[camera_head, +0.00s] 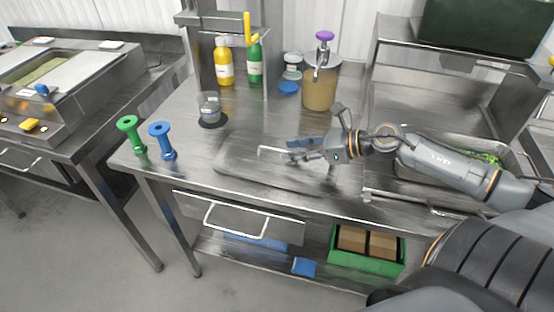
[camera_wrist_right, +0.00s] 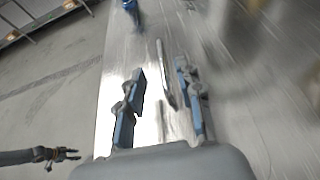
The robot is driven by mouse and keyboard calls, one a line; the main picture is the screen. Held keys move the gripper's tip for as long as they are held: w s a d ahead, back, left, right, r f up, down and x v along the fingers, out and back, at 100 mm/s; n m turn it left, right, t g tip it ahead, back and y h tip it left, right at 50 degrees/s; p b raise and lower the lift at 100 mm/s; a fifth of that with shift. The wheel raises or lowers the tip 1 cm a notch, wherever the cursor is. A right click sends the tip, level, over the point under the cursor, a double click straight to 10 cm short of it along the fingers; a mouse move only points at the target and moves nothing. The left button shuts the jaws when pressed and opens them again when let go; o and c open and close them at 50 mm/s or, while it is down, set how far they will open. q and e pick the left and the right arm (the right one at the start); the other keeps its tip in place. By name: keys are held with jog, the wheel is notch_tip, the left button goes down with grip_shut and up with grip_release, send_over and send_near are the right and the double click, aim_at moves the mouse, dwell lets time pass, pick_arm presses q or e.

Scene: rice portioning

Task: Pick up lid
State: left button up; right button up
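A flat steel lid (camera_head: 240,168) lies on the steel worktop near its front edge, hard to tell from the table. Its raised bar handle (camera_head: 268,150) stands just left of my right gripper (camera_head: 294,150). In the right wrist view the handle (camera_wrist_right: 164,78) shows between the two blue-padded fingers of my right gripper (camera_wrist_right: 160,72), nearer the right finger. The fingers are apart and I see no grip on the handle. My left gripper (camera_wrist_right: 68,154) shows small at the lower left of the wrist view, with its fingers apart and nothing in them, over the floor.
A green spool-shaped holder (camera_head: 131,136) and a blue one (camera_head: 163,141) stand at the left front edge. A clear cup (camera_head: 209,107) stands behind them. A large pump container (camera_head: 320,85) and two bottles (camera_head: 224,62) stand at the back. A metal tray (camera_head: 500,150) lies at the right.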

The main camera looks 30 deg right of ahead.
aim_at(277, 149)
jog(key=shift+p+x, duration=0.45)
jog(key=shift+x, duration=1.6)
jog(key=shift+w+a+f, duration=0.2)
jog(key=shift+w, duration=0.3)
grip_shut()
